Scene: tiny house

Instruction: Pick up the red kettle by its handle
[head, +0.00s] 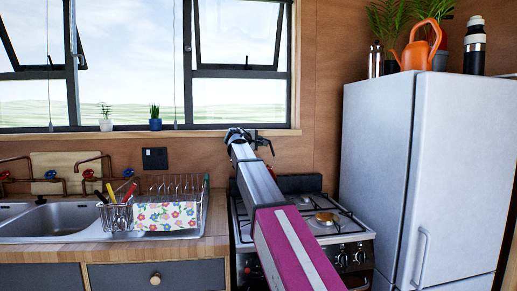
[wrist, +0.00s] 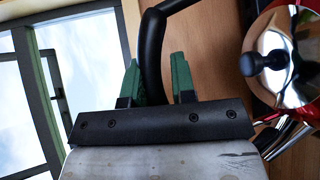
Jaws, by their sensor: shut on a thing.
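The red kettle (wrist: 292,88) shows at the right of the wrist view, with a shiny metal lid, a black knob and part of its red body. Its black handle (wrist: 151,50) passes between the green fingers of my gripper (wrist: 158,75), which is shut on it. In the head view my arm reaches forward over the stove, and my gripper (head: 252,138) is in front of the wall below the window. The kettle's body is hidden behind my arm there, so I cannot tell whether it touches the stove.
The stove (head: 342,222) has burners and front knobs. A white fridge (head: 400,150) stands close on its right, with an orange watering can (head: 418,52) on top. To the left are a dish rack (head: 165,192) and a sink (head: 50,218). The window (head: 130,70) is behind.

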